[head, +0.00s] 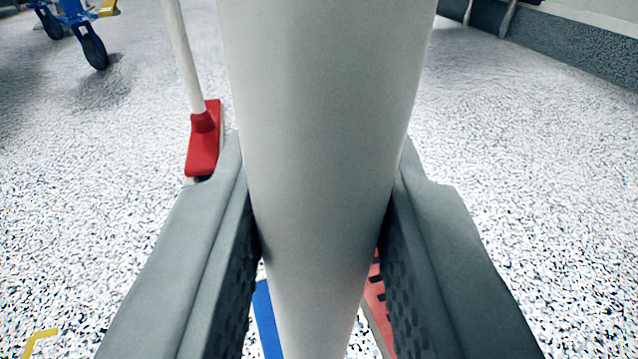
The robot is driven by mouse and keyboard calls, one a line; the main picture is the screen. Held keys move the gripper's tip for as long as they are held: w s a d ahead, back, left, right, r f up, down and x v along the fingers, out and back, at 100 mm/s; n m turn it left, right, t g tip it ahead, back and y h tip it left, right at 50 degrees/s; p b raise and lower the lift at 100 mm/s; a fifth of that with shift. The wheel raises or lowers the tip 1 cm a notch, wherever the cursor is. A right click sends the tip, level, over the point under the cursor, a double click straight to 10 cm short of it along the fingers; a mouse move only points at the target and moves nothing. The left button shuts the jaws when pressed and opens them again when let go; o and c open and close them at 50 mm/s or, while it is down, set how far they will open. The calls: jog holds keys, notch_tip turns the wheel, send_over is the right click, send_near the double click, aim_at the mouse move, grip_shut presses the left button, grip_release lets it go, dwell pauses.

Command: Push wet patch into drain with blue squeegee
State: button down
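My gripper (320,185) is closed around a thick white handle (322,70) that runs from the top of the view to the bottom, with a grey finger against each side. A blue piece (267,322) shows low behind the handle; it may be the blue squeegee's head, but most of it is hidden and I cannot tell whether it joins this handle. I cannot make out a drain. Darker smudges (105,85) mark the floor at upper left; I cannot tell whether they are wet or shadow.
A red-headed tool (204,140) with a white handle stands left of my gripper. A red piece (377,305) shows beside the right finger. A blue wheeled frame (75,15) is at upper left. A yellow floor mark (38,337) is at lower left. A grey wall base (575,40) bounds the right.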

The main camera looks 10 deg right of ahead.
jog(key=shift+w+d+f, duration=0.1)
jog(key=shift+d, duration=0.95)
jog(key=shift+w+d, duration=0.2)
jog(key=shift+d, duration=0.8)
jog(key=shift+w+d, duration=0.2)
jog(key=shift+d, duration=0.75)
